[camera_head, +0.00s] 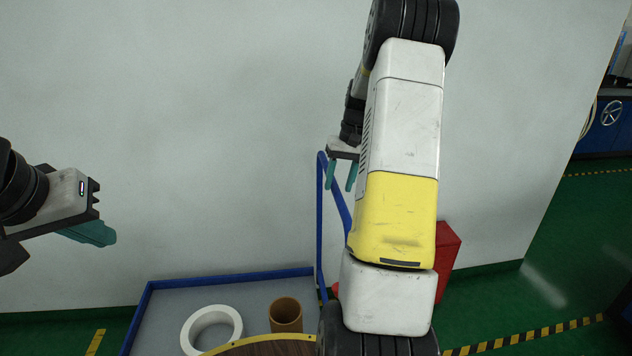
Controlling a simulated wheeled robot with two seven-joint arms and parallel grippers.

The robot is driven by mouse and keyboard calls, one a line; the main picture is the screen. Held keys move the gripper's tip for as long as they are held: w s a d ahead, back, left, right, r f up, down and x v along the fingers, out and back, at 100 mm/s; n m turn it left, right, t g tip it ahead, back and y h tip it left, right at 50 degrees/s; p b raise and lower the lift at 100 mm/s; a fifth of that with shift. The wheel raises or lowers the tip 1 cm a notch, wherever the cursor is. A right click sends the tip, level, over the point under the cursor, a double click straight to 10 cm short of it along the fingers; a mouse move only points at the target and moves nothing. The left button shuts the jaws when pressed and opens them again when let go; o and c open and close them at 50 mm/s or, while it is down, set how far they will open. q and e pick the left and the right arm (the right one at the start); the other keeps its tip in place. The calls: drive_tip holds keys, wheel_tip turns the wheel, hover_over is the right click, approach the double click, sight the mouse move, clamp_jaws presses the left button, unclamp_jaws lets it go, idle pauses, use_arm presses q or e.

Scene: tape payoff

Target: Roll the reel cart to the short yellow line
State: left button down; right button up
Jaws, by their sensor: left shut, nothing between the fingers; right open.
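The reel cart (228,280) has a grey deck with a blue rim and stands at the bottom centre, partly cut off by the frame. Its blue push handle (320,225) rises at its right end, partly hidden by my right arm. A short yellow line (95,342) lies on the green floor left of the cart. My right gripper (341,180) is open, with teal fingers pointing down at the top of the handle. I cannot tell whether the bar lies between them. My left gripper (110,235) is shut and empty, in front of the wall at left.
The deck carries a white ring (188,331), a brown tube (286,316) and a wooden disc (262,348) with a yellow rim. A red box (447,255) stands behind my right arm. A grey wall (220,130) closes the back. Yellow-black striped tape (530,336) marks the floor at right.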

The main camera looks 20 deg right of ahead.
drive_tip(key=shift+a+f, duration=0.2)
drive_tip(key=shift+f, duration=0.65)
clamp_jaws()
idle(0.8)
